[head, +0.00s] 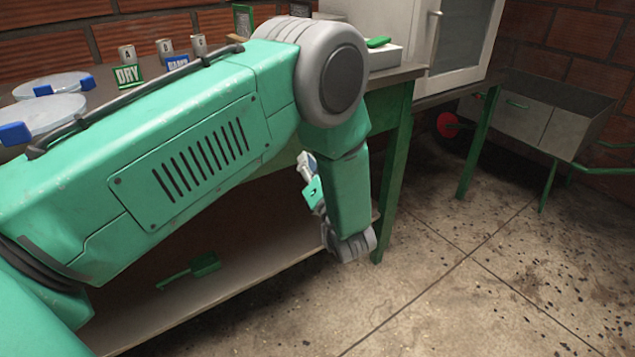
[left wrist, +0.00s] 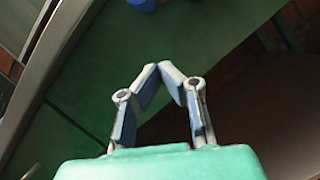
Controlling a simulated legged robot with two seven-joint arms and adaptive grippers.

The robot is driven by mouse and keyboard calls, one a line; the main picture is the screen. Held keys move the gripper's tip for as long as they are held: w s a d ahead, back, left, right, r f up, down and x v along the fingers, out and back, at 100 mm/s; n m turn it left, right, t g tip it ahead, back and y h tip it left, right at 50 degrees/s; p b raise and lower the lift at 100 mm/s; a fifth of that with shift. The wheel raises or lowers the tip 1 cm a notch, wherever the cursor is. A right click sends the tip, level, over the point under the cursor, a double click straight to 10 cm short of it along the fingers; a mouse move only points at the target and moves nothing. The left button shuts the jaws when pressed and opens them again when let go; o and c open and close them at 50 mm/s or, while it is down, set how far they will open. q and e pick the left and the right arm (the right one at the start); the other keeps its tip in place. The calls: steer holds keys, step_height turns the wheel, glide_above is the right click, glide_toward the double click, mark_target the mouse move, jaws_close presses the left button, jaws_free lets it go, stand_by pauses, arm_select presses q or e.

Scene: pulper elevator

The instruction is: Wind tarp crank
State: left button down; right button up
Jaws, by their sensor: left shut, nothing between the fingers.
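No tarp or crank is clearly recognisable in either view. My left arm crosses the head view from the left, and its forearm hangs down in front of the green-framed table. My left gripper (head: 306,160) is small and partly hidden behind the forearm, pointing up towards the table's front edge. In the left wrist view the left gripper (left wrist: 159,66) is shut, its blue-padded fingertips meeting with nothing between them. A green panel or beam lies beyond the fingers, and I cannot tell whether they touch it. My right gripper is not in view.
The table (head: 402,76) holds lidded containers (head: 45,110), small labelled cans (head: 127,54) and a DRY sign (head: 128,76). A green scoop (head: 204,264) lies on its lower shelf. A red disc (head: 447,124) and a metal cart (head: 545,115) stand right. The floor (head: 480,290) in front is clear.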

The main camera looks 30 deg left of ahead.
arm_select(q)
steer(key=r, duration=0.1)
steer(key=w+r, duration=0.2)
steer(key=shift+w+d+r+b, duration=0.15)
steer(key=shift+d+r+b, duration=0.1)
steer(key=shift+r+b, duration=0.15)
steer(key=shift+a, duration=0.1)
